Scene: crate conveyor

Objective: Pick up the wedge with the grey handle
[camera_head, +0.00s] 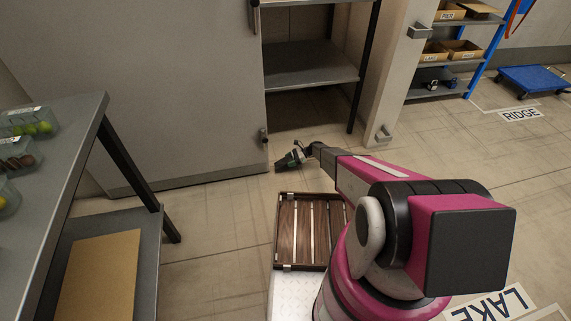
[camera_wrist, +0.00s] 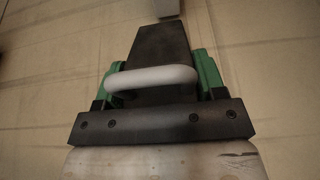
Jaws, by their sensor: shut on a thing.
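The wedge (camera_wrist: 160,45) is dark, nearly black, and tapers away from my gripper in the wrist view. Its light grey loop handle (camera_wrist: 150,79) crosses it near the thick end. My gripper (camera_wrist: 158,75) is shut on the wedge, with a green finger against each side. In the head view my gripper (camera_head: 291,158) is low over the floor, near the bottom edge of the large grey door panel (camera_head: 180,90). The wedge is too small and dark there to make out clearly. I cannot tell whether it touches the floor.
A shelf unit (camera_head: 310,65) stands in the opening right of the door panel. A slatted wooden tray (camera_head: 281,225) is close by my arm. A table (camera_head: 75,150) with clear tubs stands at left. A blue cart (camera_head: 533,78) is far right. Floor in the middle right is clear.

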